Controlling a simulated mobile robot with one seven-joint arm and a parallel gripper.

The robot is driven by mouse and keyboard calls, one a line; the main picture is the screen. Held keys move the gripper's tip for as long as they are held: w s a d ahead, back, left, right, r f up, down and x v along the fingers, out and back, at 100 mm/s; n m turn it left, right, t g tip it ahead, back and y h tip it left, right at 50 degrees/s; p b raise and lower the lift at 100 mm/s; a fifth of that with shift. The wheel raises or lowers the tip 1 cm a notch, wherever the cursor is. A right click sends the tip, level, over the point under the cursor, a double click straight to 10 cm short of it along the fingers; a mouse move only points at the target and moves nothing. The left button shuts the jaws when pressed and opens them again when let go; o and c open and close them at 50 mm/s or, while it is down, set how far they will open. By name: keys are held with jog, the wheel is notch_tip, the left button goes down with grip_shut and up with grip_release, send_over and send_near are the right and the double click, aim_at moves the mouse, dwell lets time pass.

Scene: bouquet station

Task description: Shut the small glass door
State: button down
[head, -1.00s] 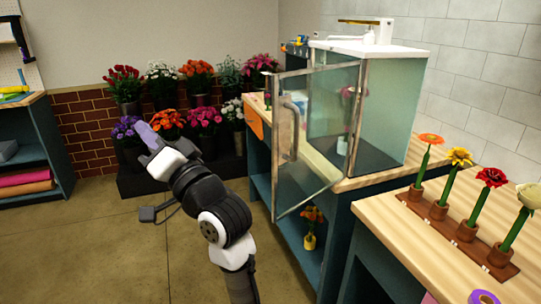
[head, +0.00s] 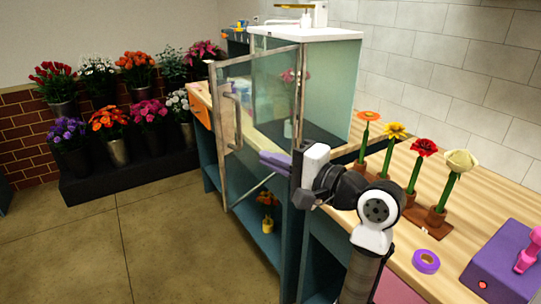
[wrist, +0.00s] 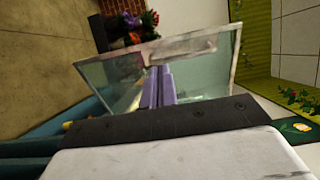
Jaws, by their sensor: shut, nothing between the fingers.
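The small glass door (head: 262,100) has a metal frame and stands open, swung out from the glass cabinet (head: 335,85) on the wooden counter. Its bar handle (head: 236,118) is on the left side of the frame in the head view. My gripper (head: 264,157) has purple fingers, shut and empty, pointing left in front of the lower part of the door. In the wrist view the fingers (wrist: 158,75) point at the glass (wrist: 200,75), below the handle (wrist: 180,49). I cannot tell if they touch the door.
A rack of several flowers (head: 424,217) stands on the counter right of my gripper, with purple tape (head: 426,261) and a purple box (head: 505,268) nearby. Flower buckets (head: 118,150) stand at the back left. The floor (head: 140,250) at left is clear.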

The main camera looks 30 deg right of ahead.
aim_at(221, 140)
jog(key=p+x, duration=0.2)
jog(key=x, duration=0.9)
jog(key=shift+p, duration=0.4)
